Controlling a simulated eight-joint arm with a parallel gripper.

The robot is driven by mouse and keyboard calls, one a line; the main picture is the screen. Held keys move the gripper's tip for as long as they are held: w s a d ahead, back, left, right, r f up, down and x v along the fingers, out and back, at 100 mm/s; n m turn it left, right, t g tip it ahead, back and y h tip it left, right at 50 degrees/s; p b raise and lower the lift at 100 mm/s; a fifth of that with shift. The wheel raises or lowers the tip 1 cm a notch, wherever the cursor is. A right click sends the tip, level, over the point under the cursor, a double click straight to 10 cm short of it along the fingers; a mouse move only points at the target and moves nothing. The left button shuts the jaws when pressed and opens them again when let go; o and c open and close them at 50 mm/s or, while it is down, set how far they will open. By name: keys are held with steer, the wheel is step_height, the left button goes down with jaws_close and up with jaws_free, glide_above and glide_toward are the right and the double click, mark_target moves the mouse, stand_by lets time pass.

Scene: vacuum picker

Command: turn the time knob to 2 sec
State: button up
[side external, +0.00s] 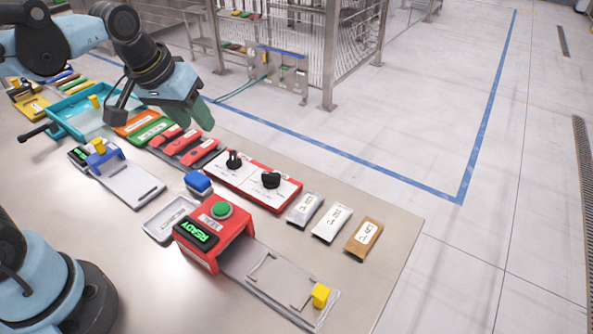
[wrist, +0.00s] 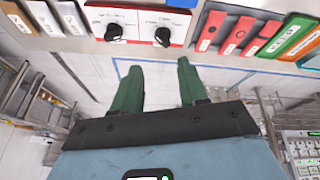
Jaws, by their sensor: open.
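A red-edged white panel (side external: 221,172) carries two black knobs. One knob (side external: 234,160) is nearer my arm and the other knob (side external: 271,180) is farther right. Both also show in the wrist view, the left knob (wrist: 114,33) and the right knob (wrist: 163,37). Their markings are too small to read, so I cannot tell which is the time knob or where it points. My gripper (side external: 198,114) has green fingers and is raised over the far table edge, apart from the knobs. In the wrist view my gripper (wrist: 158,75) is open, with nothing between the fingers.
Red holders (side external: 180,145) lie left of the panel. A red machine (side external: 215,228) with a green button and a READY display stands in front. A blue block (side external: 198,183) is close by. Packets (side external: 332,223) lie to the right. Space above the knobs looks clear.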

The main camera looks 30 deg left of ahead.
mark_target(233, 155)
steer(key=w+f+n+g, duration=0.1)
steer(key=w+n+g, duration=0.45)
steer(key=w, duration=0.25)
steer(key=shift+t, duration=0.45)
steer(key=f, duration=1.2)
steer(key=shift+w+a+f, duration=0.15)
steer(key=shift+a+f, duration=0.1)
steer(key=shift+a, duration=0.15)
jaws_close()
